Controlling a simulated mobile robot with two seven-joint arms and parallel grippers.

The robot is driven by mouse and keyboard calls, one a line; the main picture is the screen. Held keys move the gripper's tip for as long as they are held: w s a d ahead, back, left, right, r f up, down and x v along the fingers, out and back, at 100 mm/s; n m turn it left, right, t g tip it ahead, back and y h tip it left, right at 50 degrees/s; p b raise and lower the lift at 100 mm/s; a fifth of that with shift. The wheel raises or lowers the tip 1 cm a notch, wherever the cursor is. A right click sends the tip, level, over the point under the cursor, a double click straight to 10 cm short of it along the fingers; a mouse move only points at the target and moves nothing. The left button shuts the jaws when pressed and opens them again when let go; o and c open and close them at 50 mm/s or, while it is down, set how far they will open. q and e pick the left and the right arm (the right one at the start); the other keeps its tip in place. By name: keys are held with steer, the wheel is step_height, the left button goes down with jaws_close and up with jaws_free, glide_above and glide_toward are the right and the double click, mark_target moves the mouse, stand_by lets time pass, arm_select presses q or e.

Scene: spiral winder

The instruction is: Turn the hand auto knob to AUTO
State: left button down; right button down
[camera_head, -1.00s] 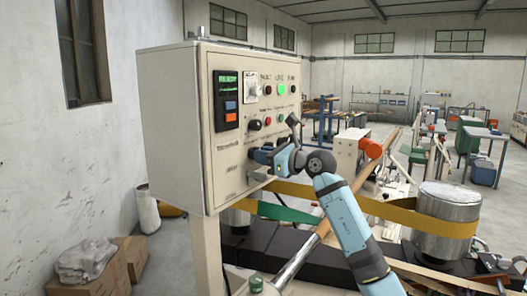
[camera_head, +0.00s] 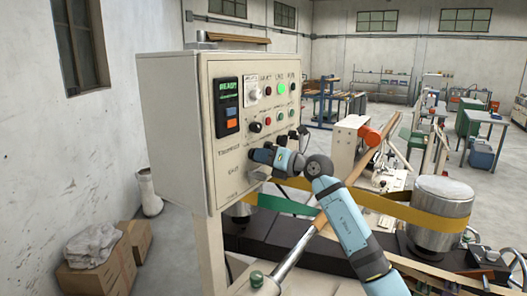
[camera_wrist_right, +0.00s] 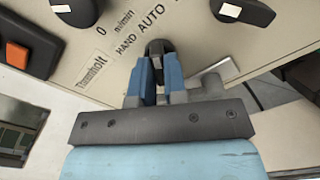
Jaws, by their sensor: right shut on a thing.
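The hand auto knob is a black selector on the cream control panel (camera_head: 247,182). In the right wrist view its dark knob (camera_wrist_right: 158,48) sits between my fingertips, beside the printed HAND AUTO label (camera_wrist_right: 138,32). My right gripper (camera_wrist_right: 157,82) has its blue fingers shut on this knob. In the head view my right gripper (camera_head: 254,155) meets the lower middle of the panel and covers the knob there. Which way the knob points cannot be told, as the fingers hide most of it. My left gripper is not in view.
Above my gripper are a display reading READY (camera_head: 227,106), a lit green button (camera_head: 281,89) and other knobs and buttons. Other black knobs flank the gripper closely. A winder with a yellow belt (camera_head: 437,220) and a silver drum (camera_head: 443,208) stands to the right.

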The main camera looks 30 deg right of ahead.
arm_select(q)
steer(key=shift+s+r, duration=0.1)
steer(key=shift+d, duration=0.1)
arm_select(e)
steer(key=shift+m, duration=0.3)
